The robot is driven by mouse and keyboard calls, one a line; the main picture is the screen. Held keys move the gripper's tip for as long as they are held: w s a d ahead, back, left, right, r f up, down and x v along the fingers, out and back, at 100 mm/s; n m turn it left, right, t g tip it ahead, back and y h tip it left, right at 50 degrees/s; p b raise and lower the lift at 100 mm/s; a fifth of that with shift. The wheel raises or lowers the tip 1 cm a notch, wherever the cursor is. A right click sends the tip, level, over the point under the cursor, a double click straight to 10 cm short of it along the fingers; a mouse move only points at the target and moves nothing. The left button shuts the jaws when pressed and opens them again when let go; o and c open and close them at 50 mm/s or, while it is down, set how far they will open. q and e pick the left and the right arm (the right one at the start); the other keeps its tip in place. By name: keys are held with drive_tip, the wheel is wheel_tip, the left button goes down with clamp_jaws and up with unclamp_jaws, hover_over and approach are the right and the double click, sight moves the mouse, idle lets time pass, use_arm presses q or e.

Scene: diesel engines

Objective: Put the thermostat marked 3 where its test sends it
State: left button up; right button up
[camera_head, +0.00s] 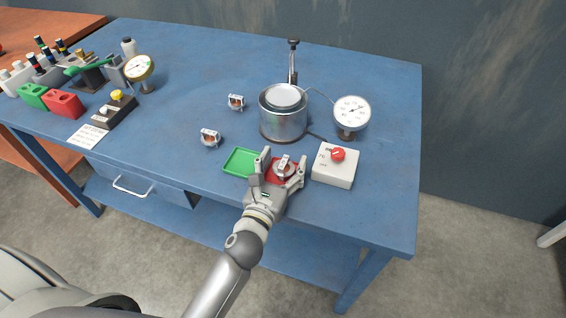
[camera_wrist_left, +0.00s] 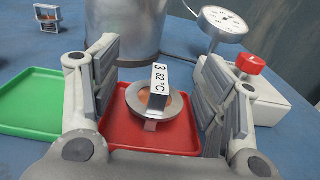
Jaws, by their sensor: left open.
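The thermostat marked 3 (camera_wrist_left: 153,98), with a tag reading 3 and 82 °C, sits in the red tray (camera_wrist_left: 119,129). It also shows in the head view (camera_head: 285,168). My left gripper (camera_head: 281,169) is open around it, with one finger on each side and a gap between each finger and the metal disc. In the left wrist view the left gripper (camera_wrist_left: 157,80) shows the same open fingers. The green tray (camera_head: 240,161) is empty beside the red one. The metal pot (camera_head: 283,123) with a light round top stands behind the trays. My right gripper is not in view.
Two other thermostats (camera_head: 236,102) (camera_head: 210,138) stand on the blue table. A dial gauge (camera_head: 351,112) and a white box with a red knob (camera_head: 334,170) are at the right. Red and green blocks (camera_head: 63,103) and a tool rack crowd the left. The table's centre left is clear.

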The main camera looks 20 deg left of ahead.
use_arm(q)
drive_tip(key=shift+r, duration=0.2)
drive_tip(key=shift+s+f, duration=0.1)
drive_tip(key=shift+s, duration=0.15)
drive_tip(key=s+b, duration=0.3)
drive_tip(key=s, duration=0.8)
drive_tip(key=shift+s+a, duration=0.2)
drive_tip(key=shift+s, duration=0.05)
